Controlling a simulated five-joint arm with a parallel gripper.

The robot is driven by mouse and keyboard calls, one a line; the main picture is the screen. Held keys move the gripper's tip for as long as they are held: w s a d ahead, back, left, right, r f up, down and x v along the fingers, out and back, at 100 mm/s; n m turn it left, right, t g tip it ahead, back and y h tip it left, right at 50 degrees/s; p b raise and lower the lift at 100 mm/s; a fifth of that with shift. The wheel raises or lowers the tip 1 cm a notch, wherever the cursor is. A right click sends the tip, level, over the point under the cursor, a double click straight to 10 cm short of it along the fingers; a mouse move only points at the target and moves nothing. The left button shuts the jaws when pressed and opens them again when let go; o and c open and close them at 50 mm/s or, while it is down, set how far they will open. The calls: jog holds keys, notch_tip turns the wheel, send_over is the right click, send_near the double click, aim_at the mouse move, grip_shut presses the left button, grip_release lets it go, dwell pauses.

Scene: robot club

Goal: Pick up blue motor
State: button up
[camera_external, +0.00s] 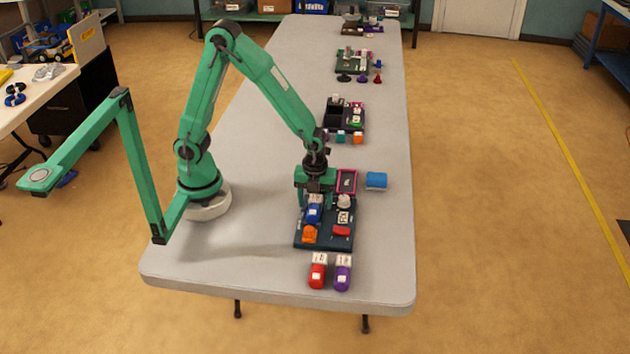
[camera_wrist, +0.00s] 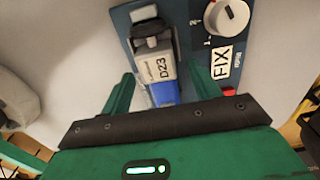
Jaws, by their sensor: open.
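The blue motor (camera_external: 313,212) sits on the left side of a dark blue board (camera_external: 325,241) near the front of the table. In the wrist view the motor (camera_wrist: 164,93) has a light grey label reading D23 and a dark cap at its far end. My gripper (camera_external: 315,197) points down over the board. In the wrist view my gripper (camera_wrist: 163,88) is open, with one green finger on each side of the motor. The fingers look apart from it, with gaps on both sides. The motor's near end is partly hidden behind the gripper body.
The board also has a white knob (camera_external: 344,201), a red part (camera_external: 341,231) and an orange part (camera_external: 310,234). A red motor (camera_external: 318,273) and a purple motor (camera_external: 343,275) lie in front. A blue block (camera_external: 376,180) sits at right. Table space left of the board is clear.

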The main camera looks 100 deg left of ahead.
aim_at(314, 203)
jog(key=c, duration=1.2)
jog(key=shift+r, duration=0.1)
jog(key=shift+r, duration=0.7)
jog(key=r, duration=0.3)
jog(key=shift+s+d, duration=0.1)
jog(key=shift+d, duration=0.2)
jog(key=s+d+r, duration=0.2)
jog(key=d, duration=0.1)
jog(key=s+d+r, duration=0.2)
jog(key=d, duration=0.1)
jog(key=s+d+r, duration=0.2)
jog(key=d, duration=0.1)
jog(key=shift+s+d+r, duration=0.1)
jog(key=shift+r, duration=0.15)
